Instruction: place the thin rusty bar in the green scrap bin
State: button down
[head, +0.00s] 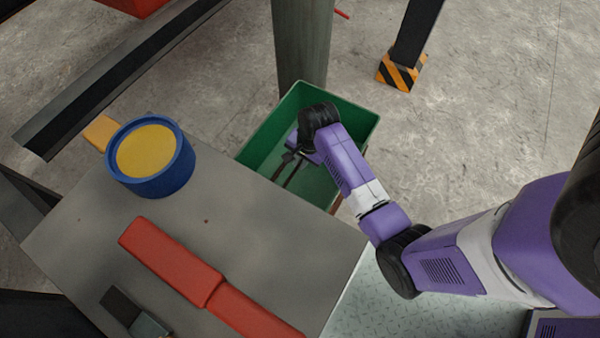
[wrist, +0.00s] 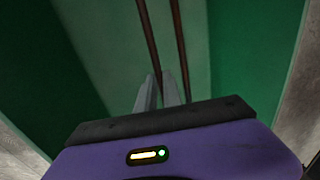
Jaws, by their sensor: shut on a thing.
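The green scrap bin (head: 354,106) stands on the floor beyond the table, its open top facing up. My gripper (head: 289,160) is inside the bin's outline, pointing down into it. In the wrist view my fingertips (wrist: 158,92) are shut on the thin rusty bar (wrist: 149,40), a slim brown rod running away from them. A second thin brown line (wrist: 180,45) runs beside it; I cannot tell whether it is another bar or a shadow. Green bin walls (wrist: 253,55) surround the bar in the wrist view. The bar's far end is out of view.
A grey table (head: 250,215) in front holds a blue tub with yellow contents (head: 147,152) and a red long-handled tool (head: 175,260). A grey-green post (head: 302,45) rises behind the bin. A black post with a striped base (head: 402,73) stands farther right.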

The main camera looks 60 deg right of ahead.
aim_at(299, 178)
notch_tip(299, 178, down, 8)
jog(key=b, duration=0.3)
jog(key=shift+f, duration=0.25)
jog(key=c, duration=1.5)
grip_release()
jog(key=shift+f, duration=0.1)
notch_tip(299, 178, up, 12)
jog(key=s+p, duration=0.2)
jog(key=p, duration=0.3)
jog(key=shift+s, duration=0.2)
